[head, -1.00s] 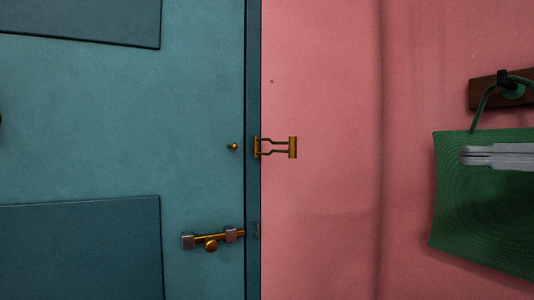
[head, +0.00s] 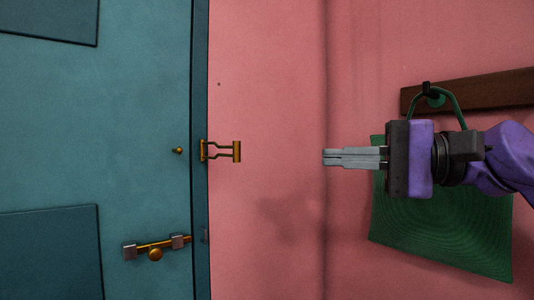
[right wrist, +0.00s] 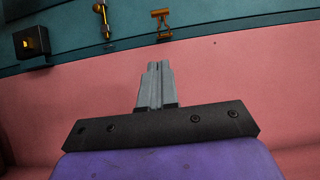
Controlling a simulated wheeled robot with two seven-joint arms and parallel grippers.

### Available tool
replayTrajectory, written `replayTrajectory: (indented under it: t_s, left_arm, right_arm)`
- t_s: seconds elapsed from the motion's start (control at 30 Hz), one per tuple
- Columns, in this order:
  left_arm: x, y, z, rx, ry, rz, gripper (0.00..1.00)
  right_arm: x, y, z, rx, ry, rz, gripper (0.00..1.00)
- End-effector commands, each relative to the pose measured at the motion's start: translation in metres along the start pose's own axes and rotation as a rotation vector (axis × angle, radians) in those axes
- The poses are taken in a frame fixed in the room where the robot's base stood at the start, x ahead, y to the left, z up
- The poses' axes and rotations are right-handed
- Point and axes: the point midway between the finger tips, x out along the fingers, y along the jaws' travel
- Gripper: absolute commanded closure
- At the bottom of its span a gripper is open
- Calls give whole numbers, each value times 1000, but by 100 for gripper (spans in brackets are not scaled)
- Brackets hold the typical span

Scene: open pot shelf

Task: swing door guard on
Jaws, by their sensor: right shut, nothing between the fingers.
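The brass door guard (head: 222,151) is mounted at the door frame's edge. Its looped bar sticks out to the right over the pink wall, away from the door. A small brass knob (head: 178,150) stands on the teal door (head: 145,100), left of the guard and apart from it. My right gripper (head: 324,157) is shut and empty, pointing left at about the guard's height, with a clear gap between them in the picture. The guard also shows in the right wrist view (right wrist: 161,22), beyond the fingertips (right wrist: 158,65). My left gripper is out of view.
A green bag (head: 440,225) hangs from a wooden rail (head: 500,90) behind my right gripper. A dark box with brass (right wrist: 31,41) shows in the right wrist view. The pink wall between guard and gripper is bare.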

Motion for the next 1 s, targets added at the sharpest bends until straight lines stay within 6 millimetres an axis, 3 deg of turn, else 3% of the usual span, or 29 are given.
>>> replayTrajectory:
  t_s: [0.33,0.4,0.6,1.0]
  left_arm:
    - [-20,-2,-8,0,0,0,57]
    - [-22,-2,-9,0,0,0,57]
    - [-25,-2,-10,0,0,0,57]
    - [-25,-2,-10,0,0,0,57]
  right_arm:
    - [77,-2,0,2,-2,3,100]
    - [85,-2,11,-1,-3,2,100]
    - [100,-1,26,0,-1,1,100]
    - [102,0,28,0,1,0,100]
